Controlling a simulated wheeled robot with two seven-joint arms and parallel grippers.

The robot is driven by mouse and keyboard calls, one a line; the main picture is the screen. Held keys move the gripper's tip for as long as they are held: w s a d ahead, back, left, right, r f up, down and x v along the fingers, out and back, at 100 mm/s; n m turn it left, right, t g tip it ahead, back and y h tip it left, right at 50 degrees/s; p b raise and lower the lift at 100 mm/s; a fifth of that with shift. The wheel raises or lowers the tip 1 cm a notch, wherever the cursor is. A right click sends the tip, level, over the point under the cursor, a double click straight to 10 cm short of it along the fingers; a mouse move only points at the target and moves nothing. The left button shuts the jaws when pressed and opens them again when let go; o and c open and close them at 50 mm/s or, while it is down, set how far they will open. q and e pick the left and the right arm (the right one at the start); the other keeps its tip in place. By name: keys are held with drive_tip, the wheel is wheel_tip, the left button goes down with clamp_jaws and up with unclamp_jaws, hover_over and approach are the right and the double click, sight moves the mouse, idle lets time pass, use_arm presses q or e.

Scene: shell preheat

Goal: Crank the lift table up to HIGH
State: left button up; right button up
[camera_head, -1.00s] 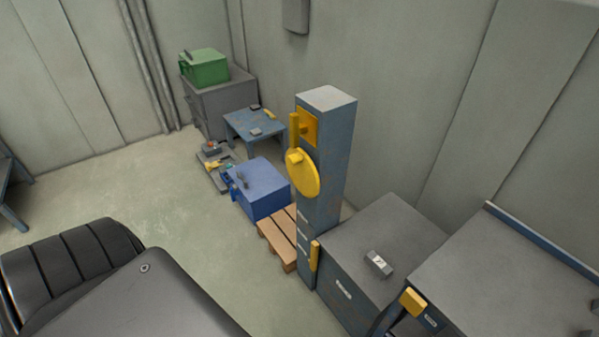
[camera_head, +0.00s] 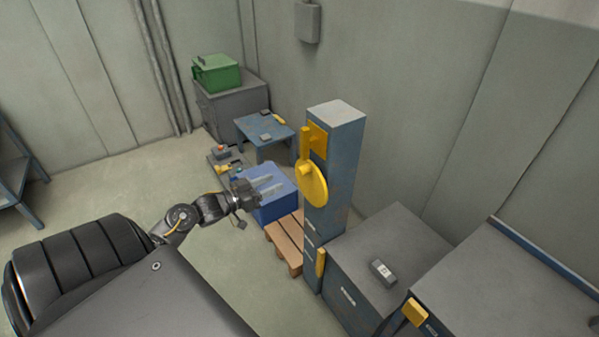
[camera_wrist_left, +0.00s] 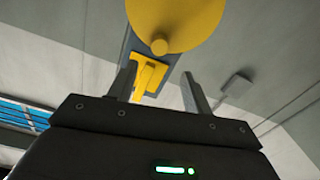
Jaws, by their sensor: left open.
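A blue-grey column (camera_head: 333,190) stands right of the middle in the head view. A yellow disc (camera_head: 315,190) with a round knob (camera_head: 303,167) is on its left face, below a yellow lever (camera_head: 305,143) on a plate. In the left wrist view the disc (camera_wrist_left: 178,18) and knob (camera_wrist_left: 159,45) show at the top, with the lever (camera_wrist_left: 150,76) between my fingers in the picture. My left gripper (camera_head: 280,182) is open and empty, left of the disc and apart from it. It also shows in the left wrist view (camera_wrist_left: 158,72). My right gripper is not in view.
A blue box (camera_head: 270,207) and wooden pallet (camera_head: 287,240) lie beyond my left gripper. A grey cabinet (camera_head: 370,250) with a small labelled block (camera_head: 383,271) stands right of the column. A small blue table (camera_head: 262,128) and green box (camera_head: 217,73) stand behind.

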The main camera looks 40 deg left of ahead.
sight(299, 172)
use_arm(q)
drive_tip(key=shift+n, duration=0.4)
drive_tip(key=p+x, duration=0.1)
drive_tip(key=x, duration=0.9)
drive_tip(key=shift+w+d+f, duration=0.15)
drive_tip(key=shift+w, duration=0.15)
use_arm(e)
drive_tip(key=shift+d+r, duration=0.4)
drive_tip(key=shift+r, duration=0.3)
